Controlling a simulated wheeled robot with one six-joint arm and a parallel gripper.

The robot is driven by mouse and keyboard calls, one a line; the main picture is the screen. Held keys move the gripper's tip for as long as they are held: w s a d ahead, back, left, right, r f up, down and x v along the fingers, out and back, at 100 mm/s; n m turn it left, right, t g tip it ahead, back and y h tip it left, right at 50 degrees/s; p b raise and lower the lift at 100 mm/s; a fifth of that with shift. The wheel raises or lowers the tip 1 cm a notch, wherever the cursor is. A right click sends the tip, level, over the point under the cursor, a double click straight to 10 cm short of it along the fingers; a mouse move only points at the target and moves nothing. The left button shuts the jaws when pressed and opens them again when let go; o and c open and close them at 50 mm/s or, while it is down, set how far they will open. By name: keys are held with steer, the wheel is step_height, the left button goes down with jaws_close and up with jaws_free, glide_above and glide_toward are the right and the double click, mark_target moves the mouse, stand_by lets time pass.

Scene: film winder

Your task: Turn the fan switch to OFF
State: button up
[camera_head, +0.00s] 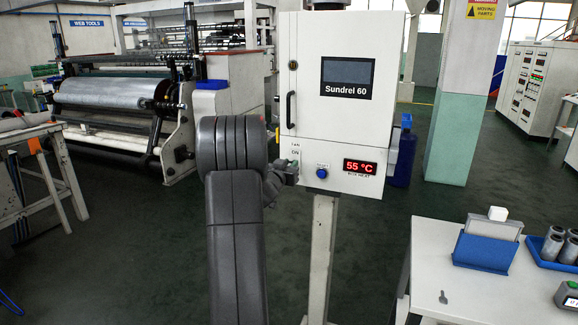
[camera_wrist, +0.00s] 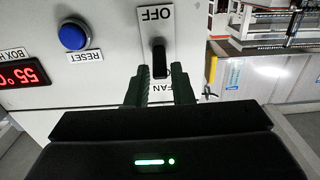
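The fan switch (camera_wrist: 159,62) is a black lever on the white panel of the Sundrel 60 box (camera_head: 300,110). In the wrist view, which is upside down, the OFF label (camera_wrist: 155,13) is above it and the FAN label (camera_wrist: 162,88) below it. The lever lies along the line between the labels; I cannot tell which position it is set to. My gripper (camera_wrist: 160,76) is open, its dark fingertips apart on either side of the lever's FAN-side end; contact is unclear. In the head view my gripper (camera_head: 286,172) hides the switch beneath the FAN and ON lettering.
The blue RESET button (camera_head: 322,173) and the red 55 °C display (camera_head: 360,167) are right of my gripper in the head view. A post (camera_head: 321,250) supports the box. A white table (camera_head: 430,270) with a blue holder (camera_head: 484,252) stands at right. A film winder (camera_head: 110,95) is behind.

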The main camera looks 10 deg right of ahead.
jaws_close()
